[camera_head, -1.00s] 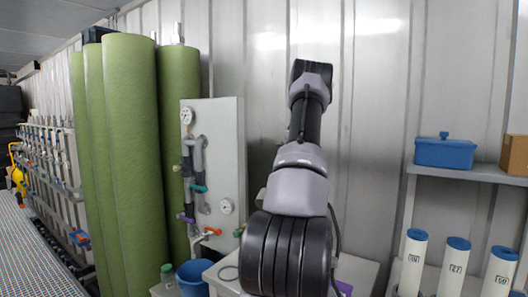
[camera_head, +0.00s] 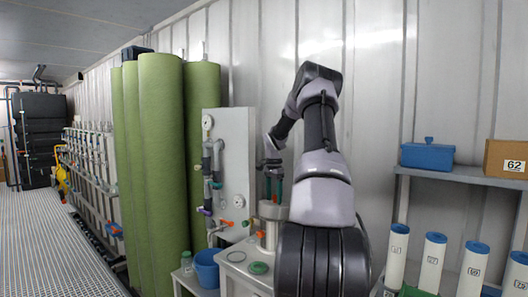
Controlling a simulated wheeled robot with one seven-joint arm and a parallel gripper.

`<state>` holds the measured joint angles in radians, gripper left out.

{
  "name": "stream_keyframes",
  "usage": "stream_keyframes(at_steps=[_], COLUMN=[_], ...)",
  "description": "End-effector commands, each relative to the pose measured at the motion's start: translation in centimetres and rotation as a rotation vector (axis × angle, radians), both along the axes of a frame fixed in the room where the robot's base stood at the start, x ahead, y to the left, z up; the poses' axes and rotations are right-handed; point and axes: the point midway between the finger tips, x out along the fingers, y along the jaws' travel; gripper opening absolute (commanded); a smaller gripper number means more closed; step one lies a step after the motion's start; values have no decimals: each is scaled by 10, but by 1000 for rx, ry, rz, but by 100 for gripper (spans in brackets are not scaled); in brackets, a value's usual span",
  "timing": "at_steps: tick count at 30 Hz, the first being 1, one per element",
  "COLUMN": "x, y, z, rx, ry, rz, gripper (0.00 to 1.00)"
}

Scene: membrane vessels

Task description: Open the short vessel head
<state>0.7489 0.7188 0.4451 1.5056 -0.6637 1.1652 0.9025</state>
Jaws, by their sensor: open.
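A short pale vessel (camera_head: 268,232) stands on the white bench behind my arm. Its grey top (camera_head: 270,209) shows, with an orange-red part on its left side. My arm hides its right side. My gripper (camera_head: 273,196) hangs fingers down just above that top, with its fingers apart and nothing seen between them. I cannot tell whether the fingertips touch the top. A green disc (camera_head: 258,267) and a pale ring (camera_head: 236,256) lie on the bench in front of the vessel.
A grey panel (camera_head: 238,150) with pipes and gauges stands left of the vessel, before tall green columns (camera_head: 160,170). A blue bucket (camera_head: 206,270) stands lower left. At right, a shelf (camera_head: 460,177) holds a blue box (camera_head: 428,156) and a carton (camera_head: 507,158) above white cylinders.

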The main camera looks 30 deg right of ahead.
Motion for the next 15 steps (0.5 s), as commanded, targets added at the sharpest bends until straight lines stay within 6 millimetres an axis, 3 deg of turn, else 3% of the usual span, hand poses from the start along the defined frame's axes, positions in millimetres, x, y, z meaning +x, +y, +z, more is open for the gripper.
stream_keyframes(at_steps=[15], x=[0], y=[-1], z=[91], rx=[-3], ry=[-1], rz=[-1], gripper=[68])
